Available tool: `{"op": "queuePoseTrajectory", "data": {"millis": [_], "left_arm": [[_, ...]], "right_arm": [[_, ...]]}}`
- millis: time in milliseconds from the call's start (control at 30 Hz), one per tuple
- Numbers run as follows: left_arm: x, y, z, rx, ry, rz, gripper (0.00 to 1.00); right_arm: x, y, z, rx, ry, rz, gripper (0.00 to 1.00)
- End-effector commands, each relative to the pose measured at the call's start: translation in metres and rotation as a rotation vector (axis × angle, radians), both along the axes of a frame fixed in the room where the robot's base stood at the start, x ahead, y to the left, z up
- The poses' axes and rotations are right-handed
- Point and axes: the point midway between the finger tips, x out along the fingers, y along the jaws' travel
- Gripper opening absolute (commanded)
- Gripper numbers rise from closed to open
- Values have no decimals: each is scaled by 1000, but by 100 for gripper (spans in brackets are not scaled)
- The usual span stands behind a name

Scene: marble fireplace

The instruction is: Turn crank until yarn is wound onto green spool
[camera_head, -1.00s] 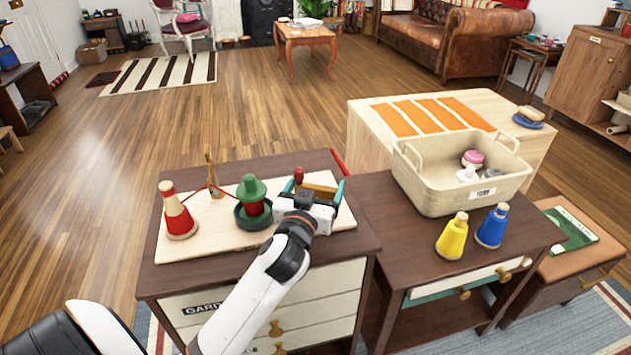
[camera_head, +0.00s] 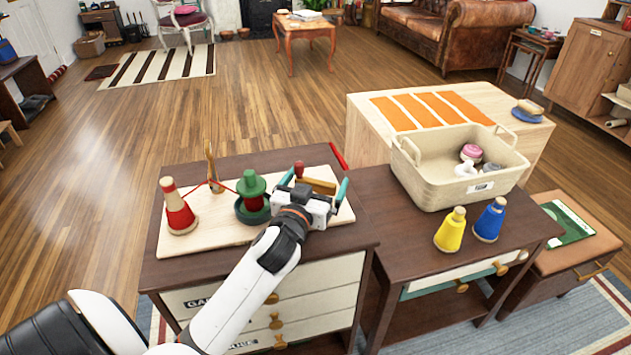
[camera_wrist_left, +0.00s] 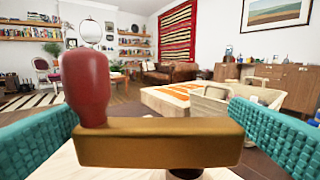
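The green spool (camera_head: 252,189), with red yarn around its middle, stands upright on the pale winder board (camera_head: 205,235). Red yarn runs from it past a wooden post (camera_head: 213,168) to a red-wound cone (camera_head: 180,214) at left. The crank has a wooden bar (camera_head: 319,186) and an upright red handle (camera_head: 298,168). My left gripper (camera_head: 314,184) is around the crank, its teal fingers wide apart. In the left wrist view the red handle (camera_wrist_left: 87,88) and bar (camera_wrist_left: 160,142) lie between the fingers, the handle near the left one; contact is unclear. My right gripper is out of view.
A side table at right holds a yellow cone (camera_head: 451,229), a blue cone (camera_head: 490,220) and a beige basket (camera_head: 440,188) with pink and white items. An orange-striped wooden chest (camera_head: 365,135) stands behind. Floor (camera_head: 120,170) at left is clear.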

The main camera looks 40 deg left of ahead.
Motion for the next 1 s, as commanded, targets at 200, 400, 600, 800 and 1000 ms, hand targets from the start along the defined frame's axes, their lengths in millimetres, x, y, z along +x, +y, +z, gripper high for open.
{"op": "queuePoseTrajectory", "data": {"millis": [200,400,600,800,1000], "left_arm": [[-7,-2,-1,-1,2,1,100],[-41,-11,-1,-5,4,1,100],[-82,-21,-1,-3,3,1,100],[-108,-28,-1,-1,2,1,100],[-117,-30,0,0,0,1,100]], "right_arm": [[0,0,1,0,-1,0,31],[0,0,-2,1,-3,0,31],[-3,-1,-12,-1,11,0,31],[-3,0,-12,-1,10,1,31],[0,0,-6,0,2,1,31]]}}
